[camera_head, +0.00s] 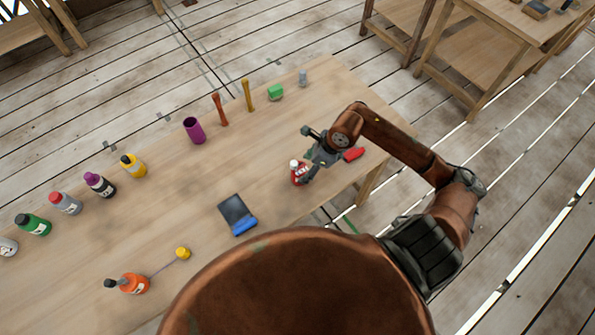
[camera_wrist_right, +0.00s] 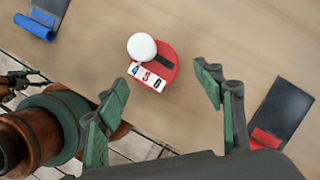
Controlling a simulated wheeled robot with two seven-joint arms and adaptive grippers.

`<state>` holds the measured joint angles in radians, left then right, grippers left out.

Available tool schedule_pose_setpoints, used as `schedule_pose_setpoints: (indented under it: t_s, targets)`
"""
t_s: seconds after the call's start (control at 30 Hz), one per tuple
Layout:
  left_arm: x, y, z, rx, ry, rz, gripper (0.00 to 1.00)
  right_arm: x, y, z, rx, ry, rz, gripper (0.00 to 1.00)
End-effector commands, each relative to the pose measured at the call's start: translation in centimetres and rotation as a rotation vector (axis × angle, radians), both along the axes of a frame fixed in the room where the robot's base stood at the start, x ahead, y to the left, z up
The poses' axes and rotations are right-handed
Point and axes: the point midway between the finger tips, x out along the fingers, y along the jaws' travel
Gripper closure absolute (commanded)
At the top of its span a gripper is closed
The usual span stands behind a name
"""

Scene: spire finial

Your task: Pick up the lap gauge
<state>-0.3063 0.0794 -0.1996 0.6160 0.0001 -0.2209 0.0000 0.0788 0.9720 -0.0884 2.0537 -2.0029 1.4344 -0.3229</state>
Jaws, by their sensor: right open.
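I cannot tell by name which item is the lap gauge. A similar dark plate with a blue grip (camera_head: 236,211) lies nearer the table's front. My left gripper is not seen.
The table middle is clear.

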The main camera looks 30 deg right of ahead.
Motion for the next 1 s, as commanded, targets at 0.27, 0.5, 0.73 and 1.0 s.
schedule_pose_setpoints:
  t_s: [0.27, 0.5, 0.73, 1.0]
  targets:
    - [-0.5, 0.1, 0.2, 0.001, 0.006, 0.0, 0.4, 1.1, 1.7, -3.2, 0.003, 0.001, -0.004, 0.38]
    - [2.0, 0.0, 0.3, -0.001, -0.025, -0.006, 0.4, 1.5, 2.1, -4.4, 0.0, -0.001, -0.001, 0.38]
    - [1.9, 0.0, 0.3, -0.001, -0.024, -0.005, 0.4, 1.6, 2.1, -4.4, 0.0, -0.001, 0.001, 0.44]
    - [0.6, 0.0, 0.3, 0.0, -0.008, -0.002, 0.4, 1.6, 2.1, -4.4, 0.0, -0.001, 0.001, 0.63]
